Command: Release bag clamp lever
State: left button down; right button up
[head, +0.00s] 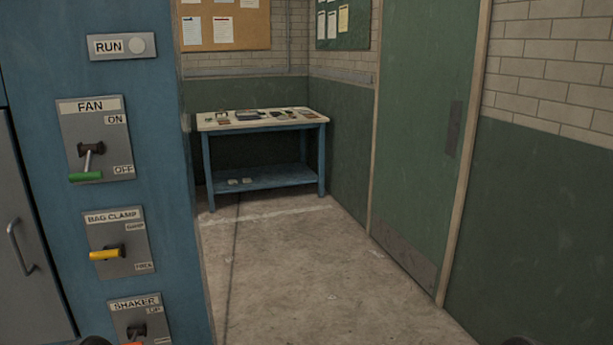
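The bag clamp plate (122,229) is on the front of a blue cabinet at the left, labelled BAG CLAMP. Its lever has a yellow handle (104,254) on a dark pivot and sticks out roughly level, between a small upper label and a small lower label, both too blurred to read surely. Neither gripper can be made out. Only dark rounded bits show at the bottom edge, left and right, and I cannot tell what they are. Nothing touches the yellow handle.
Above it is the FAN plate (97,139) with a green handle near OFF; below is the SHAKER plate (142,316) with an orange handle, partly cut off. A blue table (264,178) with small items stands behind. A green door (422,130) is right. The concrete floor (300,280) is clear.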

aim_at(112, 252)
jog(key=i+l, duration=0.3)
jog(key=i, duration=0.2)
jog(key=i+l+u, duration=0.1)
jog(key=u, duration=1.6)
